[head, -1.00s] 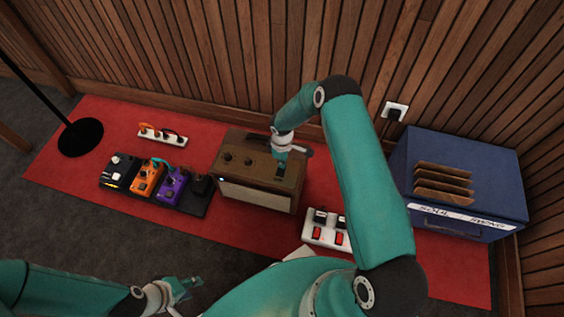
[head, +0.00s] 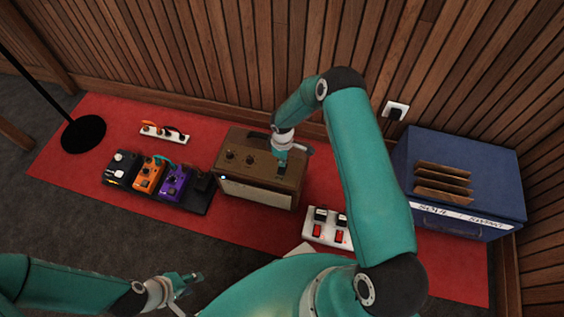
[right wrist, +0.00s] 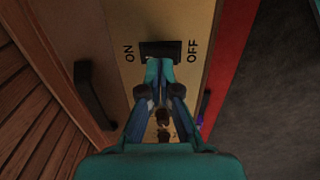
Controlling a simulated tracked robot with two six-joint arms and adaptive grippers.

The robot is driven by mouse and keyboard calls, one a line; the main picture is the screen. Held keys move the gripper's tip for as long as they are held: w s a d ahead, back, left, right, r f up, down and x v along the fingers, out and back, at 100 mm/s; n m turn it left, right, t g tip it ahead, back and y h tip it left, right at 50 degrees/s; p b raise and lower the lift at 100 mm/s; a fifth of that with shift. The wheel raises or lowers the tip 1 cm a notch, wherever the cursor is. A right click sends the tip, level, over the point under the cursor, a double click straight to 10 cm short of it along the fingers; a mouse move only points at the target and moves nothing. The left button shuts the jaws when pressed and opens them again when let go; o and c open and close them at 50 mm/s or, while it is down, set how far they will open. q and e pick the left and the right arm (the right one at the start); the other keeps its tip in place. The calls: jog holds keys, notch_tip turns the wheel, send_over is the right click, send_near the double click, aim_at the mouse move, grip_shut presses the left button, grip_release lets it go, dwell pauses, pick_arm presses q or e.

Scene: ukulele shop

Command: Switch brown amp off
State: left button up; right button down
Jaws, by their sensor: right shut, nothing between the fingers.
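The brown amp (head: 236,167) stands on the red mat, its knobbed top facing up and its pale grille towards me. A small bluish light (head: 223,178) shows on its front left edge. In the right wrist view its black switch (right wrist: 160,49) sits on the tan top panel, between ON at left and OFF at right. My right gripper (right wrist: 159,66) is shut and empty, fingertips at the switch's near edge; I cannot tell whether they touch it. It shows over the amp's right part in the head view (head: 281,172). My left gripper (head: 192,287) is low at left, away from the amp; its opening is unclear.
Several pedals on a black board (head: 196,202) lie left of the amp. A white power strip (head: 163,135) is behind them. A white switch box (head: 313,237) with red switches is right of the amp. A blue crate (head: 468,170) stands far right; a wood-slat wall is close behind.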

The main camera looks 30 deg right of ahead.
notch_tip(320, 180, up, 12)
jog(key=w+d+p, duration=0.1)
jog(key=p, duration=0.1)
jog(key=shift+p, duration=0.35)
jog(key=shift+f, duration=0.1)
